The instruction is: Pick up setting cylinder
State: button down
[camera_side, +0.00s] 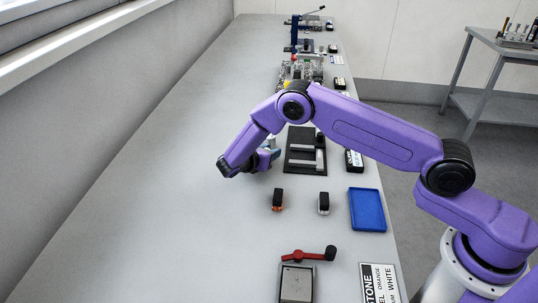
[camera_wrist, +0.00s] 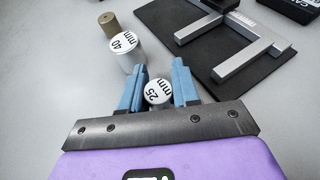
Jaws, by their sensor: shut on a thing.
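A white setting cylinder marked "25 mm" (camera_wrist: 158,92) stands between the blue fingers of my gripper (camera_wrist: 159,82) in the wrist view. The fingers are shut on its sides. A taller white cylinder marked "40 mm" (camera_wrist: 122,50) stands just beyond the left finger. A tan cylinder (camera_wrist: 109,24) stands behind that one. In the side view my gripper (camera_side: 268,153) is low over the bench, left of a black plate. My arm and gripper hide the held cylinder there, and I cannot tell whether it is off the bench.
The black plate (camera_wrist: 197,44) carries grey metal bars (camera_wrist: 236,59), close to the right finger. In the side view, two small black-topped items (camera_side: 277,199) (camera_side: 323,203), a blue tray (camera_side: 367,210) and a red-handled tool (camera_side: 308,254) lie nearer. The bench's left side is clear.

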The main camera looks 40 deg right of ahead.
jog(key=s+d+r, duration=0.1)
jog(key=s+r, duration=1.1)
jog(key=s, duration=0.1)
jog(key=s+d+f+n+t+y, duration=0.1)
jog(key=s+d+n+t+y, duration=0.1)
jog(key=s+d+n+t, duration=0.1)
jog(key=shift+s+d+f+n+t, duration=0.3)
jog(key=shift+d+n+t, duration=0.3)
jog(key=shift+d, duration=0.5)
